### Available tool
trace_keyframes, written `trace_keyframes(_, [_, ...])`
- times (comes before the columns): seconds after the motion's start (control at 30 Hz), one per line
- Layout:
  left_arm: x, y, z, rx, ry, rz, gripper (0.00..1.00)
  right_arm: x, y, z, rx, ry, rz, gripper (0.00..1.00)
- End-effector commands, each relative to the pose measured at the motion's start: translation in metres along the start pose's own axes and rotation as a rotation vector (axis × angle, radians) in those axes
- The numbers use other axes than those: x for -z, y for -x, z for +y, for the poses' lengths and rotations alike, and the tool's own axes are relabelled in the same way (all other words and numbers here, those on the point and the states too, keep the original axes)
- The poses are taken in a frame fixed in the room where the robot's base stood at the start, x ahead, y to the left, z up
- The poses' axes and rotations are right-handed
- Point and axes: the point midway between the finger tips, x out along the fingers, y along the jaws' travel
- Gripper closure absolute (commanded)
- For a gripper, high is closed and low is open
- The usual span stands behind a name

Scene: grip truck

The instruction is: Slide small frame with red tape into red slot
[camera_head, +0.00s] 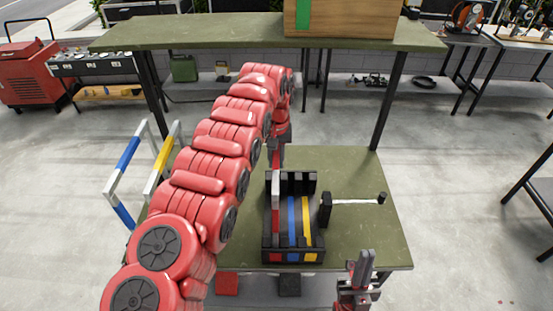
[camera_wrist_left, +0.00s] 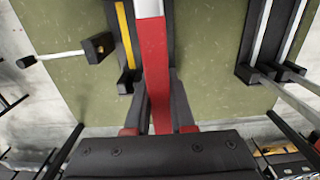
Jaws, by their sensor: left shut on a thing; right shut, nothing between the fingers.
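The small frame with red tape (camera_head: 275,218) is a white bar with a red band, seen nearly edge-on over the left, red-marked lane of the black slotted rack (camera_head: 308,257). Whether it is fully seated in the slot I cannot tell. In the left wrist view the red-taped bar (camera_wrist_left: 154,72) runs away from my left gripper (camera_wrist_left: 155,122), which is shut on it. The same gripper (camera_head: 278,158) is at the far end of the rack in the head view, partly hidden by my arm. My right gripper (camera_head: 361,270) is shut and empty near the table's front edge.
A black-headed mallet (camera_head: 326,208) lies right of the rack on the green table (camera_head: 375,235). Larger white frames with blue tape (camera_head: 127,155) and yellow tape (camera_head: 164,152) stand at left. A raised green shelf (camera_head: 230,33) holds a wooden box (camera_head: 345,18).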

Motion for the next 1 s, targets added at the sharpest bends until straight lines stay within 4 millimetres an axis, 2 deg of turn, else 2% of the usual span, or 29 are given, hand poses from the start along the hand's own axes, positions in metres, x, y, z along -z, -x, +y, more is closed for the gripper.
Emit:
trace_keyframes(0.53, [0.0001,-0.0039,0.0002,0.000,0.000,0.001,1.00,-0.0008,0.0046,-0.0002,0.000,0.000,0.000,1.00])
trace_keyframes(0.57, [0.0001,-0.0037,0.0002,0.000,0.000,0.001,0.76,-0.0007,0.0043,-0.0002,0.000,0.000,0.000,1.00])
trace_keyframes(0.73, [0.0000,-0.0034,0.0002,0.000,0.000,0.000,0.46,-0.0006,0.0037,-0.0001,0.000,0.000,0.000,1.00])
trace_keyframes(0.77, [0.0000,-0.0034,0.0002,0.000,0.000,0.000,0.43,-0.0007,0.0037,-0.0001,0.000,0.000,0.000,1.00])
trace_keyframes(1.0, [-0.0002,-0.0038,0.0001,0.000,0.000,-0.001,0.43,-0.0007,0.0040,-0.0002,0.000,0.000,0.000,1.00])
